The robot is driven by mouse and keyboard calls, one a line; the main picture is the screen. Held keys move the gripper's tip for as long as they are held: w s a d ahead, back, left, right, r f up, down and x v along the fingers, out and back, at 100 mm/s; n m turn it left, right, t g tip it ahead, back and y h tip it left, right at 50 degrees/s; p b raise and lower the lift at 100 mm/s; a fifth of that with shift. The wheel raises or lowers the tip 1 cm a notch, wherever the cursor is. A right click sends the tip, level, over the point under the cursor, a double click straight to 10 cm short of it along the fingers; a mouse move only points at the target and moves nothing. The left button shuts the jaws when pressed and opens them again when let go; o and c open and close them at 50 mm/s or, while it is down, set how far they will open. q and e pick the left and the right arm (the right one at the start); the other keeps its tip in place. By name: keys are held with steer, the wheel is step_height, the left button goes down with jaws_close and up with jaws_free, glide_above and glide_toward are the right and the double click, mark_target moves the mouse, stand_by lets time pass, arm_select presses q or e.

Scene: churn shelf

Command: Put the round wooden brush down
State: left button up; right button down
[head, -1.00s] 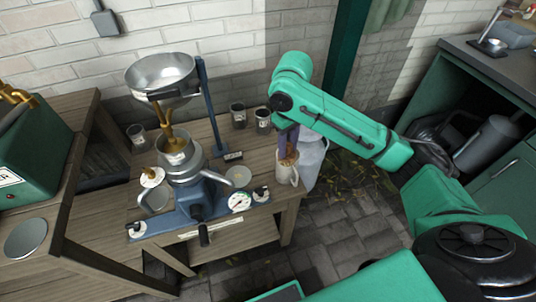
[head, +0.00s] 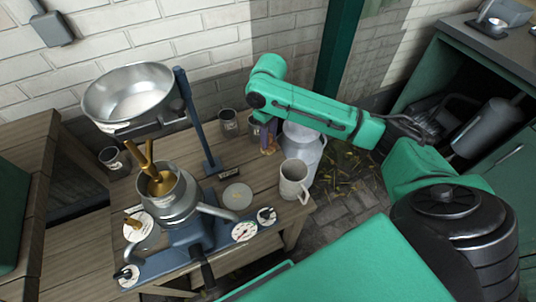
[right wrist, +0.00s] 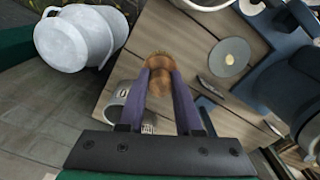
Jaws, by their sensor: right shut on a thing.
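The round wooden brush (right wrist: 160,62) is between the two purple fingers of my right gripper (right wrist: 161,78), which are shut on it, in the right wrist view. In the head view my right gripper (head: 270,133) points down behind the cream mug (head: 292,184), near the back right of the wooden table. The brush shows there only as a small brown patch (head: 268,150). I cannot tell whether it touches the tabletop (right wrist: 190,45). My left gripper is not in view.
Some bare tabletop lies between the machine and the mug.

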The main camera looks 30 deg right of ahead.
step_height(320, 180, down, 8)
steer(key=shift+w+f+b, duration=0.1)
steer(key=shift+f+b, duration=0.1)
steer(key=shift+b, duration=0.25)
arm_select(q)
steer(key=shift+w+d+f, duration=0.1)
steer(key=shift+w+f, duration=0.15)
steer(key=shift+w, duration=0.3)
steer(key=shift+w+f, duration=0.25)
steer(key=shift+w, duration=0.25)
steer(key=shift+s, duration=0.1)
arm_select(e)
steer(key=shift+f, duration=0.1)
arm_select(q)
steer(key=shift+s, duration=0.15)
arm_select(e)
steer(key=c, duration=0.6)
jaws_free()
step_height(320, 180, up, 12)
steer(key=shift+r+p, duration=0.2)
steer(key=shift+p, duration=0.65)
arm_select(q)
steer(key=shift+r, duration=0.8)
arm_select(e)
steer(key=shift+f, duration=0.1)
